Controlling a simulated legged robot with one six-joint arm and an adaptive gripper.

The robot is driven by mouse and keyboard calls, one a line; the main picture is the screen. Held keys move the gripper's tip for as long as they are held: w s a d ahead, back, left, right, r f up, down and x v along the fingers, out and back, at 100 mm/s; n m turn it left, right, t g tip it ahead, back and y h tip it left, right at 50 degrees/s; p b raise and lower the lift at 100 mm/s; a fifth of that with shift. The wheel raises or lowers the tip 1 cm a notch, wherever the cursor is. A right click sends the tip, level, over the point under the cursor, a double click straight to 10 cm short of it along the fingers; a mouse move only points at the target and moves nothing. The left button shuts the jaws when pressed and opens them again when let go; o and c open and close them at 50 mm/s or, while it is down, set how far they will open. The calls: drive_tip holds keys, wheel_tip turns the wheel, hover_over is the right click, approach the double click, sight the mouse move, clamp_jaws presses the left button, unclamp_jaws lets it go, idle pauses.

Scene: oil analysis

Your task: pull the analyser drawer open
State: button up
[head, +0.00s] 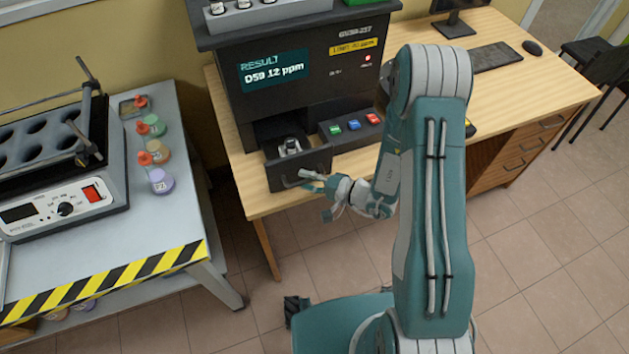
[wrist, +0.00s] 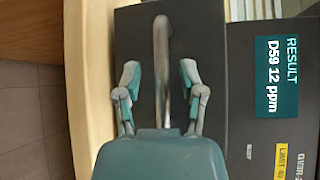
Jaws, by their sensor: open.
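The dark analyser (head: 305,85) stands on the wooden desk, and its display reads "RESULT D59 12 ppm". Its drawer (head: 286,176) sticks out from the lower left of the front, and a small pale-topped item (head: 290,147) shows inside it. The drawer has a metal bar handle (wrist: 161,45). My gripper (head: 322,189) is at the drawer front. In the wrist view my gripper (wrist: 160,75) is open, with one finger on each side of the handle and gaps between. Contact with the handle cannot be made out in the head view.
Coloured buttons (head: 350,125) sit right of the drawer. A grey bench (head: 190,220) on the left holds a heater block (head: 65,205) and several small flasks (head: 157,150). A keyboard (head: 490,57) lies at the back right.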

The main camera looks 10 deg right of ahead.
drive_tip(key=v, duration=1.2)
drive_tip(key=shift+a+f, duration=0.1)
drive_tip(key=s+a+r+n+g+h, duration=0.2)
drive_tip(key=s+r+n+g, duration=0.15)
drive_tip(key=r, duration=0.35)
drive_tip(key=s+a+r+n+g+h, duration=0.2)
drive_tip(key=s+r+n+g, duration=0.15)
drive_tip(key=r+g, duration=0.2)
drive_tip(key=s+d+r+t+h, duration=0.3)
drive_tip(key=r+h, duration=0.2)
drive_tip(key=r, duration=0.2)
drive_tip(key=s+d+r+t+h, duration=0.3)
drive_tip(key=r+t+h, duration=0.1)
drive_tip(key=r, duration=0.4)
drive_tip(key=shift+h, duration=0.7)
